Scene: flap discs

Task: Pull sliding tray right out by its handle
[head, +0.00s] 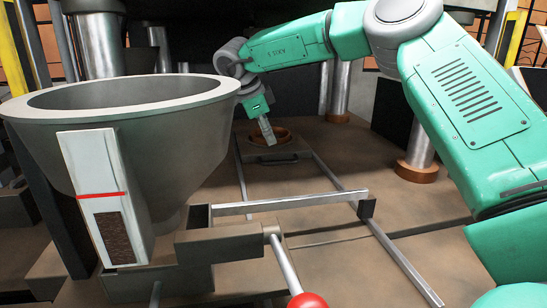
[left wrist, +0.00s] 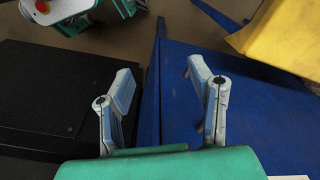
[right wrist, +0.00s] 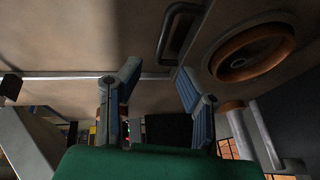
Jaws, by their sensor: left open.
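The sliding tray (head: 275,155) sits at the far end of two metal rails in the head view, with a round copper-coloured seat in it. In the right wrist view the seat (right wrist: 250,52) is at the upper right, and the tray's dark loop handle (right wrist: 180,35) is left of it. My right gripper (head: 268,132) reaches down just in front of the tray. In its wrist view its fingers (right wrist: 158,68) are apart and empty, with the handle ahead of them and not between them. My left gripper (left wrist: 163,77) is open and empty; it is outside the head view.
A large grey bowl (head: 170,125) with a white panel fills the left of the head view. A metal crossbar (head: 290,201) spans the rails. A red-knobbed lever (head: 308,300) stands in front. Blue (left wrist: 240,120) and yellow (left wrist: 285,40) surfaces lie near my left gripper.

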